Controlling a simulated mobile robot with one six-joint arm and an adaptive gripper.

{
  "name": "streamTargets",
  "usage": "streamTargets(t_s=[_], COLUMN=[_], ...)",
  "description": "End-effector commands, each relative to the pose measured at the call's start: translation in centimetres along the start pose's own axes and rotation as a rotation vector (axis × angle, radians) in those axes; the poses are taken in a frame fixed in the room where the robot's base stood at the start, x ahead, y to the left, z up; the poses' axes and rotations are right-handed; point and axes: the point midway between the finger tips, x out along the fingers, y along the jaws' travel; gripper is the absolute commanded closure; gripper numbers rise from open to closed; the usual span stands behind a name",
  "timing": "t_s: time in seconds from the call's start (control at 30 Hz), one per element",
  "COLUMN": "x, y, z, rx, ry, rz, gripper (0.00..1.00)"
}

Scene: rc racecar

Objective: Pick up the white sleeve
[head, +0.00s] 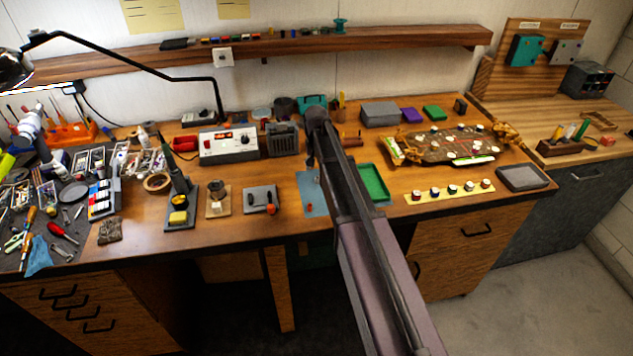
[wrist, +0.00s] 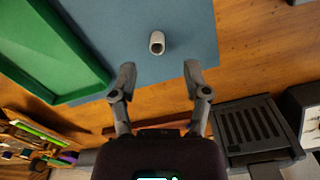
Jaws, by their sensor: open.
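The white sleeve (wrist: 157,43) is a small hollow cylinder on the blue mat (wrist: 190,22), and its open end shows in the wrist view. My gripper (wrist: 159,75) is open and empty. In the wrist view its two fingertips are spread left and right, below the sleeve in the picture, with nothing between them. In the head view my arm covers part of the blue mat (head: 312,203), and I cannot make out the sleeve there.
A dark grey slotted box (head: 281,139) stands behind the mat.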

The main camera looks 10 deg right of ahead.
Motion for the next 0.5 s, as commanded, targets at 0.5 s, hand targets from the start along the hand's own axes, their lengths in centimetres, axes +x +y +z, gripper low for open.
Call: streamTargets(t_s=[0.5], x=[4.0], y=[0.2], z=[0.2], rx=[-0.001], ry=[0.000], rz=[0.000], gripper=[0.39])
